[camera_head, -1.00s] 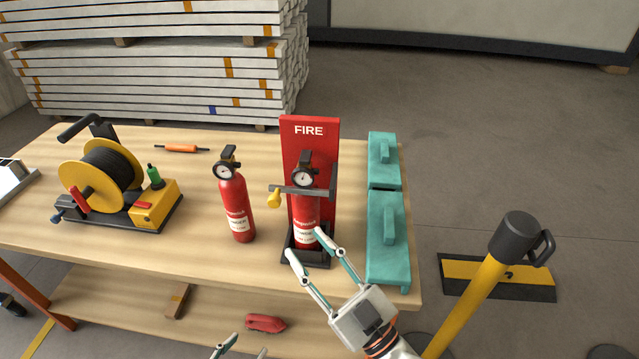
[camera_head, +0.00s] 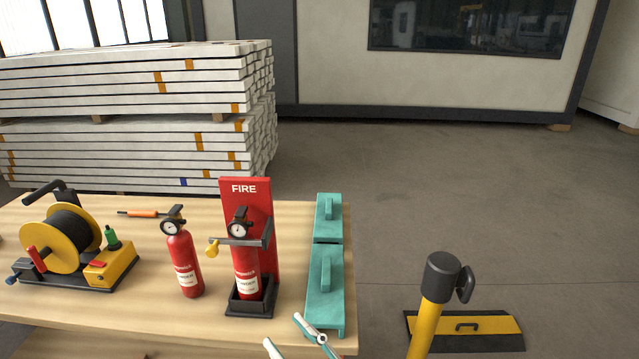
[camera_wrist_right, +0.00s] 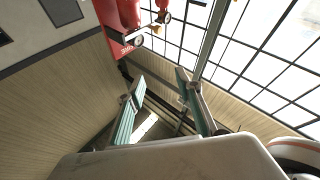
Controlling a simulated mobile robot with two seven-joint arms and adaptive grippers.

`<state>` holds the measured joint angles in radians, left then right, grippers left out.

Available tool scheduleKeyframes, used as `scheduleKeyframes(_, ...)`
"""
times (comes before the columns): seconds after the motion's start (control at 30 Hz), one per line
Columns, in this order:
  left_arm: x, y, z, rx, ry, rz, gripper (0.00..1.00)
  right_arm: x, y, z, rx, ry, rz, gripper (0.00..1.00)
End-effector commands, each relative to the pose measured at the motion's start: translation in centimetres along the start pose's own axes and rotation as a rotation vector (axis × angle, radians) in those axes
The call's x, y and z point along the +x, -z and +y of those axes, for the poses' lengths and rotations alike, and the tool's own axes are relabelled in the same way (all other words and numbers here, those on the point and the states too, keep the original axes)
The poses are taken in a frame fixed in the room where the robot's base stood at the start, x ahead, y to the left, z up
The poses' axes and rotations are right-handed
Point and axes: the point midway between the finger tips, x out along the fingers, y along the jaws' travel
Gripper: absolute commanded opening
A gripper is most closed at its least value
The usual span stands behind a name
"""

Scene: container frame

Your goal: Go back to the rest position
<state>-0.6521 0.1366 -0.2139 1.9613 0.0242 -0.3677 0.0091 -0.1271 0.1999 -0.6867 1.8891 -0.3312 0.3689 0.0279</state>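My right gripper (camera_head: 284,334) shows at the bottom of the head view, in front of the table's front edge. Its two fingers are spread apart with nothing between them. The right wrist view also shows the open, empty fingers (camera_wrist_right: 160,95). A fire extinguisher (camera_head: 245,272) stands upright in the red FIRE stand (camera_head: 244,188), beyond the gripper and apart from it. A second extinguisher (camera_head: 183,262) stands on the table left of the stand. My left gripper is outside both current views.
The wooden table (camera_head: 60,325) also bears a yellow cable reel (camera_head: 50,243), an orange-handled tool (camera_head: 142,214) and teal cases (camera_head: 325,290). A yellow post with a dark top (camera_head: 441,278) stands at right. A stack of boards (camera_head: 130,100) is behind.

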Motion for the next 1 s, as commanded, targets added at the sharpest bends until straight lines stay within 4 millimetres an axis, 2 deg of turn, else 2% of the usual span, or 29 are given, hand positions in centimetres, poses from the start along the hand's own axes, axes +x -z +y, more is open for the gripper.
scheduleKeyframes(0.07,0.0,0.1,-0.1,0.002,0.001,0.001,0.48,0.0,0.0,0.0,0.0,0.0,0.0,0.35)
scheduleKeyframes(0.27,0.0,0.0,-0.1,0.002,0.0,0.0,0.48,-5.0,-6.4,3.5,0.019,-0.137,-0.238,0.35)
scheduleKeyframes(0.37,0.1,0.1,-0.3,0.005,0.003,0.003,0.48,-8.7,-9.8,5.0,0.033,-0.204,-0.375,0.35)
scheduleKeyframes(0.47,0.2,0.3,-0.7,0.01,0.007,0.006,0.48,-13.7,-13.3,6.2,0.051,-0.27,-0.532,0.35)
scheduleKeyframes(0.6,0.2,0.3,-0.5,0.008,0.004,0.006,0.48,-21.8,-17.4,7.2,0.081,-0.349,-0.758,0.35)
scheduleKeyframes(0.7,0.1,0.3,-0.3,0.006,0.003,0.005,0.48,-26.9,-19.1,7.3,0.1,-0.385,-0.888,0.35)
scheduleKeyframes(0.8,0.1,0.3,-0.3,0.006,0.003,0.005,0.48,-30.6,-20.1,7.1,0.114,-0.407,-0.979,0.35)
scheduleKeyframes(0.9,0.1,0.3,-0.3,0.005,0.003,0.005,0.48,-32.7,-20.5,7.0,0.123,-0.419,-1.029,0.35)
scheduleKeyframes(1.0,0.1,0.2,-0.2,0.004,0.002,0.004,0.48,-33.4,-20.7,7.0,0.125,-0.422,-1.047,0.35)
